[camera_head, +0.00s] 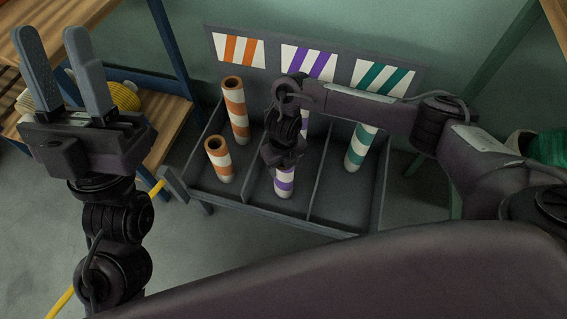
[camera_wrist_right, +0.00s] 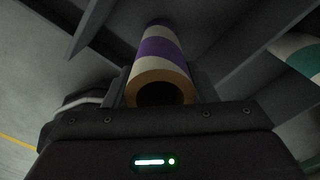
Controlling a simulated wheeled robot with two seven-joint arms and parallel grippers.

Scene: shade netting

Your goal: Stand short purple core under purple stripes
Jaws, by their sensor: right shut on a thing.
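The short purple core (camera_head: 284,182), striped purple and white, is upright in the middle compartment of the rack, below the purple-striped label (camera_head: 309,63). My right gripper (camera_head: 283,160) is over its upper part and shut on it; the fingers are mostly hidden. In the right wrist view the purple core (camera_wrist_right: 160,62) shows its open tan end between the jaws. I cannot tell whether its base touches the compartment floor. My left gripper (camera_head: 54,42) is open and empty at the upper left, fingers pointing up.
Two orange-striped cores (camera_head: 236,108) (camera_head: 219,160) stand in the left compartment. A green-striped core (camera_head: 361,147) stands in the right one. Another purple-striped core (camera_head: 305,118) is partly hidden behind my right arm. Dividers (camera_head: 319,178) separate the compartments. A wooden shelf (camera_head: 172,125) is at left.

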